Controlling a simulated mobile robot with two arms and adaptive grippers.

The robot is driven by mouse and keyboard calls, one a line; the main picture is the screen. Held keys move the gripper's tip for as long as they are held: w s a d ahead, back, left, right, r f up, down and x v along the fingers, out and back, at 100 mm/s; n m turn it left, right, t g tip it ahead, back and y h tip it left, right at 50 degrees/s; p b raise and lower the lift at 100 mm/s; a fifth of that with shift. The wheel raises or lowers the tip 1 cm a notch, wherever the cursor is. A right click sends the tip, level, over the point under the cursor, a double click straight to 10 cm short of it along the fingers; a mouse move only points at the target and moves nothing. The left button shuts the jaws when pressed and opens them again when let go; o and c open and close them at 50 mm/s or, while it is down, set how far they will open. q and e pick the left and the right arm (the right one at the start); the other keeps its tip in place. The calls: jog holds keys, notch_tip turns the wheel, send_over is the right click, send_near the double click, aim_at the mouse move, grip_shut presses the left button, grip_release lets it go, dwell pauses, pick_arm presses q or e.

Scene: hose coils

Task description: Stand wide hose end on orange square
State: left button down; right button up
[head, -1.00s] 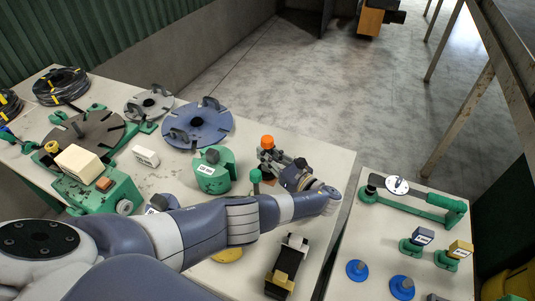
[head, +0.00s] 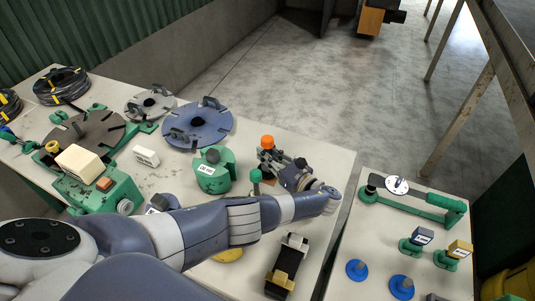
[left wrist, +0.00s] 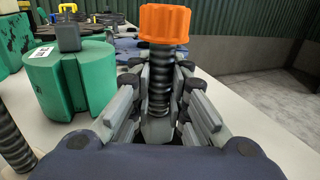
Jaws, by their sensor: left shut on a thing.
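An upright hose end with an orange ribbed cap (head: 267,141) stands in the jaws of my left gripper (head: 276,160), at the far end of my left arm. In the left wrist view the orange cap (left wrist: 165,24) sits above the grey fingers. The dark ribbed hose (left wrist: 160,85) runs down between them, and my left gripper (left wrist: 162,98) is shut on it. The hose's lower end is hidden by the gripper. My right gripper is not in view.
A green block (head: 213,172) stands just left of the gripper, with a blue slotted disc (head: 197,125) behind. A black tool (head: 287,266) lies in front. A second table (head: 377,240) at the right holds blue discs and green fixtures. A gap separates the tables.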

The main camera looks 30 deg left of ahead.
pick_arm(q)
jog(key=shift+f+b, duration=0.55)
jog(key=shift+f, duration=0.05)
dwell(0.5)
jog(key=c, duration=1.5)
grip_release()
jog(key=shift+o, duration=0.2)
jog(key=shift+d, duration=0.15)
jog(key=shift+v, duration=3.85)
notch_tip(320, 180, up, 10)
